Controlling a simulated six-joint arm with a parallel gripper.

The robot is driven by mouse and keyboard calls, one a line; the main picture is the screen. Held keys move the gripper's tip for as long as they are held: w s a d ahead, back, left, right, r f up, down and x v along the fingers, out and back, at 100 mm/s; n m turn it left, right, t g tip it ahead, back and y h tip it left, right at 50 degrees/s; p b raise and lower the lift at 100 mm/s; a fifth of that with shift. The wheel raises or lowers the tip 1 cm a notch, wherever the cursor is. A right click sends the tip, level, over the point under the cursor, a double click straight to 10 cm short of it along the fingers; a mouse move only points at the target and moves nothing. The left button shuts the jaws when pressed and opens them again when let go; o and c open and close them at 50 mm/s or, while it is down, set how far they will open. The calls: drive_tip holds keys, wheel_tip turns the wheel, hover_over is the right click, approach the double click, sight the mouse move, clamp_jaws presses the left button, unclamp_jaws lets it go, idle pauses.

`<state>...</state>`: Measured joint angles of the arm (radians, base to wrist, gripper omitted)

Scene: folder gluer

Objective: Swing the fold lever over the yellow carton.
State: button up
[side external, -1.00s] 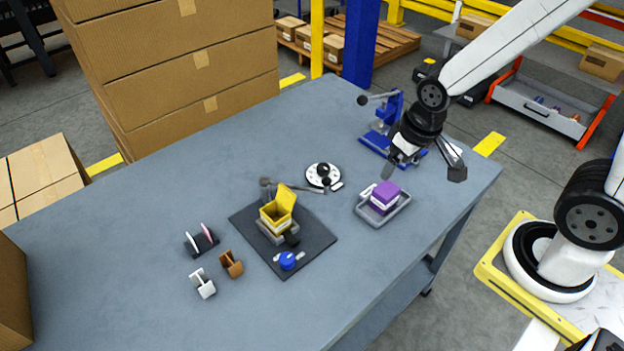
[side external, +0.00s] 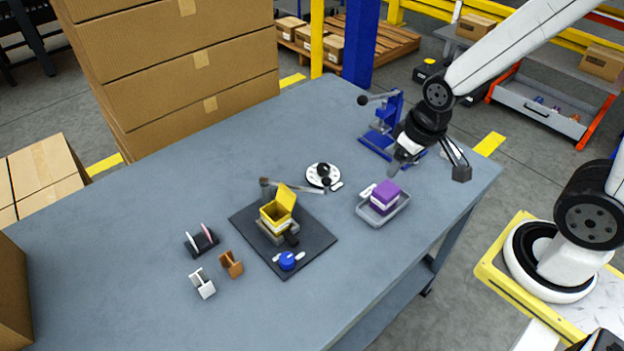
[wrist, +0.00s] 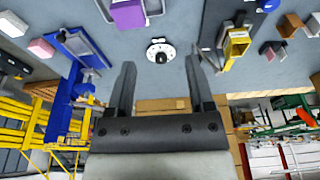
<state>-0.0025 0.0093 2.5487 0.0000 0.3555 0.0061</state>
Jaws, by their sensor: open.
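The yellow carton (side external: 272,215) sits in a grey holder on a black mat (side external: 315,240), with its lid flap standing up; it also shows in the wrist view (wrist: 237,46). A grey bar that looks like the fold lever (side external: 305,189) runs behind the carton, from a post on the left to a dark knob on the right. My gripper (side external: 428,172) is open and empty, above the right part of the table, well away from the lever and carton. Its two fingers (wrist: 160,65) stand wide apart in the wrist view.
A white dial with a black knob (side external: 322,174) stands behind the lever's end. A grey tray (side external: 376,219) holds a purple-and-white box. A blue press (side external: 384,130) stands behind my gripper. A blue knob (side external: 287,261) is at the mat's front. The table's left rear is clear.

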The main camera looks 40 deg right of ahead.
drive_tip(key=shift+w+a, duration=0.6)
drive_tip(key=shift+w, duration=1.2)
drive_tip(key=m+g, duration=0.2)
drive_tip(key=g, duration=0.1)
hover_over(327, 178)
drive_tip(key=shift+f, duration=2.65)
drive_tip(key=shift+f, duration=0.2)
drive_tip(key=shift+f, duration=3.65)
clamp_jaws()
